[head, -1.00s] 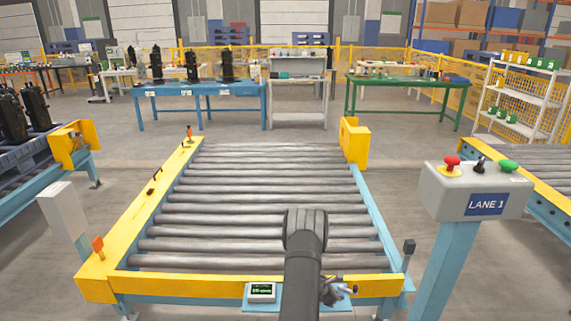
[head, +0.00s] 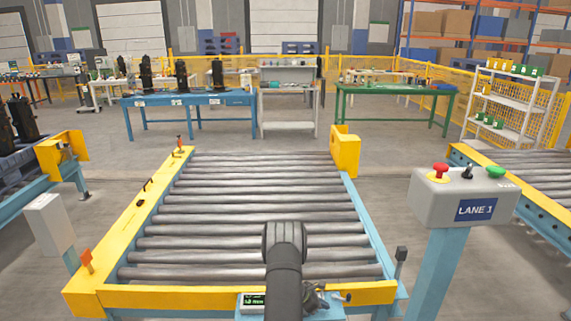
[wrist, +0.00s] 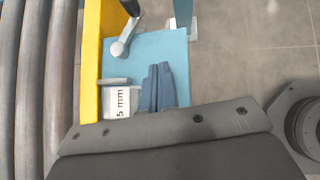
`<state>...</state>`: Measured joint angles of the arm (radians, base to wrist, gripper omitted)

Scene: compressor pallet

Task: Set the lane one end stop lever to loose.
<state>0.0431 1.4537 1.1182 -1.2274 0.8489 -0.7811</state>
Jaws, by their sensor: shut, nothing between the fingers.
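A small lever with a grey round pivot (wrist: 118,48) and a dark handle (wrist: 130,8) stands on the light blue plate (wrist: 160,45) beside the yellow front rail. My gripper (wrist: 158,70) is shut and empty over the blue plate, apart from the lever. In the head view my gripper (head: 317,298) is small and partly hidden by my arm, at the front rail.
A small display (head: 252,301) sits on the front plate; it also shows beside my fingers in the wrist view (wrist: 118,103). The LANE 1 control box (head: 462,198) stands right. A black-topped post (head: 401,254) rises at the near right corner. Rollers (head: 250,205) are bare.

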